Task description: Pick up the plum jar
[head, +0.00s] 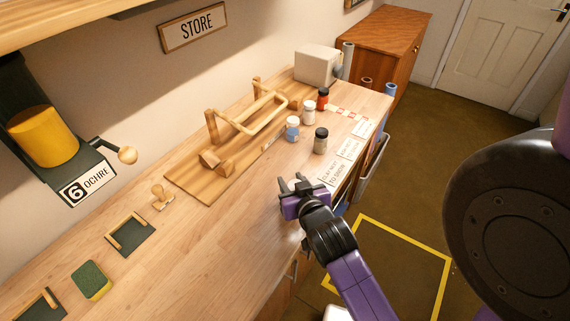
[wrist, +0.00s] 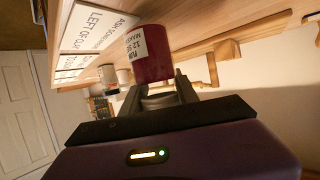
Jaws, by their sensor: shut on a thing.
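The plum jar (wrist: 153,62) is dark red with a white printed label and a grey end towards my gripper, in the wrist view. My gripper (wrist: 158,95) has its two dark fingers on either side of that grey end and is shut on the jar. In the head view my gripper (head: 296,183) is over the front edge of the wooden worktop, near the label cards. The jar cannot be made out in the head view. Whether it touches the worktop is not clear.
An olive jar (head: 320,142), a blue-and-white jar (head: 292,126), a white jar (head: 308,114) and a red-and-dark jar (head: 322,99) stand beyond my gripper. Printed cards (head: 332,174) lie along the front edge. A wooden rack (head: 228,150) stands behind.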

